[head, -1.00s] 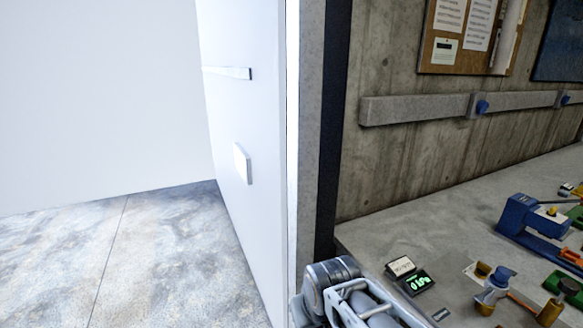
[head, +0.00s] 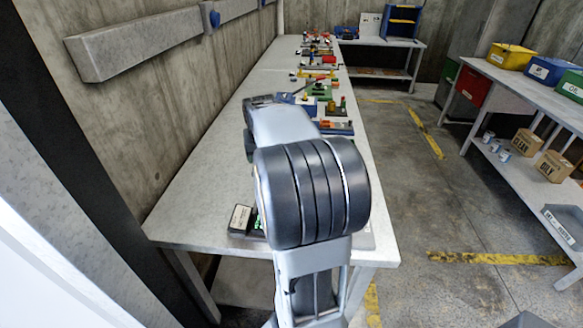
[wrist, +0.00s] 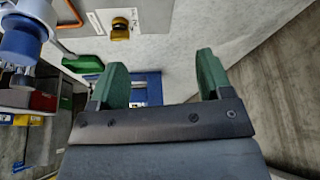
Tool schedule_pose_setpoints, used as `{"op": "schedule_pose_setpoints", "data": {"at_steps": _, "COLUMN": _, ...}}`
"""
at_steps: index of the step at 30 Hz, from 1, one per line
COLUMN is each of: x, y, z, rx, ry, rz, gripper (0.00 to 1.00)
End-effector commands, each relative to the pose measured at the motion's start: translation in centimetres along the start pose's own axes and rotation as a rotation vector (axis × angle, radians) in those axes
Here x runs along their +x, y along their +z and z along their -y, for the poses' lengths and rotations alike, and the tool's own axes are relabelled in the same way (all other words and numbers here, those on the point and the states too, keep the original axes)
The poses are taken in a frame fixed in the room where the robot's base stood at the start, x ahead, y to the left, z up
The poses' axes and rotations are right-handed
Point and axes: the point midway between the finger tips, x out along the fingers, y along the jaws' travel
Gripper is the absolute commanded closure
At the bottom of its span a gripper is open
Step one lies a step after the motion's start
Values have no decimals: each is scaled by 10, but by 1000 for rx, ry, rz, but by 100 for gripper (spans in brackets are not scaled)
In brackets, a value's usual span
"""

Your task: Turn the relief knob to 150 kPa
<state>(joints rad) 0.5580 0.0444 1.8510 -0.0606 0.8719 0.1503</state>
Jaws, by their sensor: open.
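My gripper (wrist: 162,62) is open in the wrist view, with two green fingers apart and nothing between them. A blue-capped fitting (wrist: 20,42) with a pale lower part shows at the left edge of the wrist view, left of the fingers. A yellow and dark knob (wrist: 120,28) on a pale plate lies beyond the left finger. I cannot tell for certain which is the relief knob. A small dark readout (head: 258,222) with green digits is partly hidden by my arm; its value is unreadable.
The long grey workbench (head: 190,205) runs away along the concrete wall, with several coloured devices farther along. A grey rail (head: 140,45) is on the wall. A side table (head: 510,125) with bins and boxes stands right. The floor aisle (head: 410,200) between them is clear.

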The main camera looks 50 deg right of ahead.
Motion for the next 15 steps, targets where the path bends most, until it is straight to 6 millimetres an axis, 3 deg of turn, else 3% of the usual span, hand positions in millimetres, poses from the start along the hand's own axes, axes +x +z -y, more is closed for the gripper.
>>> {"op": "schedule_pose_setpoints", "data": {"at_steps": 1, "x": 13, "y": -16, "z": -23, "rx": 58, "ry": 23, "rz": 0, "gripper": 28}}
{"op": "schedule_pose_setpoints", "data": {"at_steps": 3, "x": 24, "y": -31, "z": -47, "rx": 116, "ry": 46, "rz": -4, "gripper": 28}}
{"op": "schedule_pose_setpoints", "data": {"at_steps": 6, "x": 35, "y": -45, "z": -71, "rx": 172, "ry": 67, "rz": -9, "gripper": 28}}
{"op": "schedule_pose_setpoints", "data": {"at_steps": 10, "x": 49, "y": -52, "z": -86, "rx": 203, "ry": 80, "rz": -11, "gripper": 28}}
{"op": "schedule_pose_setpoints", "data": {"at_steps": 15, "x": 75, "y": -53, "z": -89, "rx": 205, "ry": 81, "rz": -10, "gripper": 28}}
